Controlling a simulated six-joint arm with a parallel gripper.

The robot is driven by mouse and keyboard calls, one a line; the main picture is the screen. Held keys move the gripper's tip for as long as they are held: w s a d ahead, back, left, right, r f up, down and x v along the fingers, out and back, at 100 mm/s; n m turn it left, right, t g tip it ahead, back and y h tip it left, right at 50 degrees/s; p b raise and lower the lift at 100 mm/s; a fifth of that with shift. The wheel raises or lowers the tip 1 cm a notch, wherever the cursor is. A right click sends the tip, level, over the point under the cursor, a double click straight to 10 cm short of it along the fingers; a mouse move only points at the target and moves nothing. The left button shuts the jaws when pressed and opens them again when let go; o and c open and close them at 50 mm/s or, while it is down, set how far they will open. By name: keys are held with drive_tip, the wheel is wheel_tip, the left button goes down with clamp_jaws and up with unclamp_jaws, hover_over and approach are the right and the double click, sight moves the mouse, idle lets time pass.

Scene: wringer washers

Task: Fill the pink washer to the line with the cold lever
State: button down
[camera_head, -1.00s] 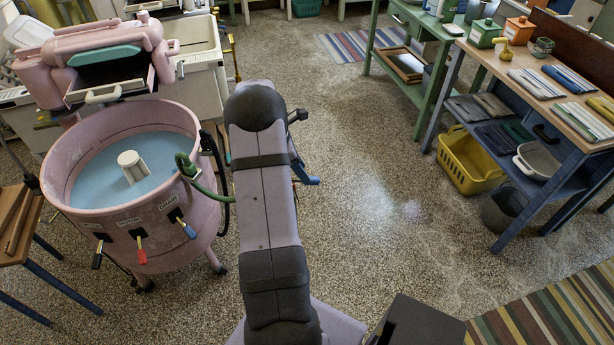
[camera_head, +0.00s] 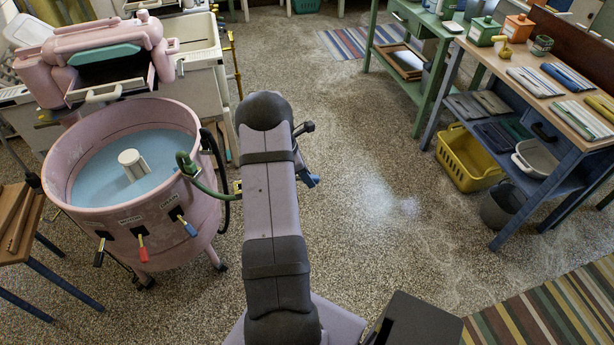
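The pink washer (camera_head: 170,235) stands at the left, its round tub open at the top. Pale blue water (camera_head: 95,172) lies in it around a white agitator post (camera_head: 133,163), whose top stands above the surface. I cannot make out a fill line. A green hose (camera_head: 190,172) hooks over the tub's right rim and runs toward a brass fitting (camera_head: 238,187) beside my arm. A blue handle-like piece (camera_head: 311,180) shows at my arm's right edge; I cannot tell whether it is the cold lever. My gripper is hidden behind my arm.
A pink wringer (camera_head: 110,45) sits above the tub. A blue-legged bench (camera_head: 566,160) and a yellow basket (camera_head: 466,160) stand at the right. The floor between is clear.

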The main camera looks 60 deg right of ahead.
drive_tip(key=shift+p, duration=0.7)
drive_tip(key=shift+f+t+y, duration=0.3)
drive_tip(key=shift+t+y, duration=0.1)
drive_tip(key=c, duration=1.6)
unclamp_jaws()
drive_tip(key=shift+o, duration=0.2)
drive_tip(key=shift+b+v, duration=0.75)
drive_tip(key=shift+v, duration=3)
